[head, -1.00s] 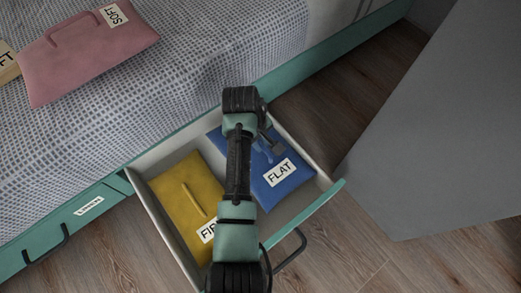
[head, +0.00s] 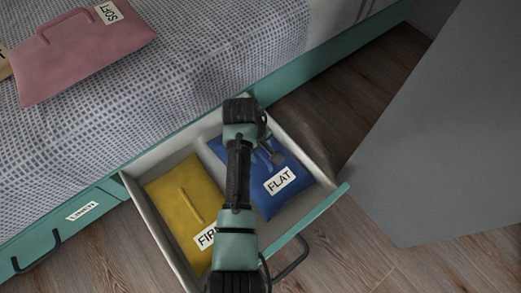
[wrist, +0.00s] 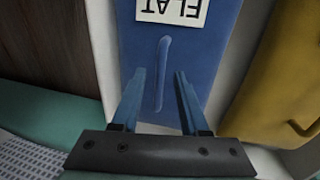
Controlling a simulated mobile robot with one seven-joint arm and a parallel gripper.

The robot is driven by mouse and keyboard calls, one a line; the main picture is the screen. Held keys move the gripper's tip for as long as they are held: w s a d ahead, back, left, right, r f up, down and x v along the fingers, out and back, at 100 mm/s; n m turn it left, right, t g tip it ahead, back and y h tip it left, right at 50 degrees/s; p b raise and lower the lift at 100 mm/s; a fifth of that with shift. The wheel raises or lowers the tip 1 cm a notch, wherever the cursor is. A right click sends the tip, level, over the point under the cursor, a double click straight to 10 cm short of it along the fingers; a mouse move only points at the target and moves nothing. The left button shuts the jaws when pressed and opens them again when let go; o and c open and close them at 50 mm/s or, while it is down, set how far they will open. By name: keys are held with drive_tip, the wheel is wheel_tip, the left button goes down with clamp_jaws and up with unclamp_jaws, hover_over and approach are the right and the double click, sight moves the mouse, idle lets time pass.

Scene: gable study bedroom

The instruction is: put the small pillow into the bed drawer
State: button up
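A blue pillow labelled FLAT (head: 285,195) lies in the right part of the open bed drawer (head: 322,198). A yellow pillow (head: 180,190), its label partly hidden by my arm, lies in the left part. A pink pillow labelled SOFT (head: 85,55) lies on the bed. I cannot tell which one the task calls small. My gripper (head: 272,153) is over the far end of the blue pillow. In the wrist view my gripper (wrist: 160,76) is open, its fingers apart on either side of the blue pillow's raised handle (wrist: 161,72). Contact cannot be told.
The bed (head: 220,55) has a patterned cover and a green frame. Part of another pale pillow (head: 4,64) shows at the left edge. A closed drawer front (head: 62,232) is at lower left. A large grey panel (head: 440,130) stands at right. Wooden floor (head: 365,255) is clear near the drawer.

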wheel_tip(320, 180, up, 12)
drive_tip(key=s+a+p, duration=0.1)
drive_tip(key=a+p, duration=0.1)
drive_tip(key=p, duration=0.8)
drive_tip(key=shift+s, duration=0.2)
drive_tip(key=w+r+m+t, duration=0.2)
drive_tip(key=w+r+t, duration=0.4)
drive_tip(key=w+r, duration=0.6)
wheel_tip(320, 180, up, 28)
drive_tip(key=d+f+m+t, duration=0.1)
drive_tip(key=d+m+t, duration=0.15)
drive_tip(key=t, duration=0.65)
drive_tip(key=s+r+m+t, duration=0.1)
drive_tip(key=s+r+t, duration=0.2)
drive_tip(key=s+r, duration=0.3)
drive_tip(key=s+a+r+t+y, duration=0.1)
drive_tip(key=s+r+t, duration=0.3)
drive_tip(key=r, duration=0.9)
drive_tip(key=s+r+m+t, duration=0.1)
drive_tip(key=s+r+t, duration=0.3)
drive_tip(key=s+r, duration=0.4)
wheel_tip(320, 180, up, 2)
drive_tip(key=shift+s+a+r+m+y, duration=0.1)
drive_tip(key=shift+s+a+m+y, duration=0.25)
drive_tip(key=shift+s+y, duration=0.05)
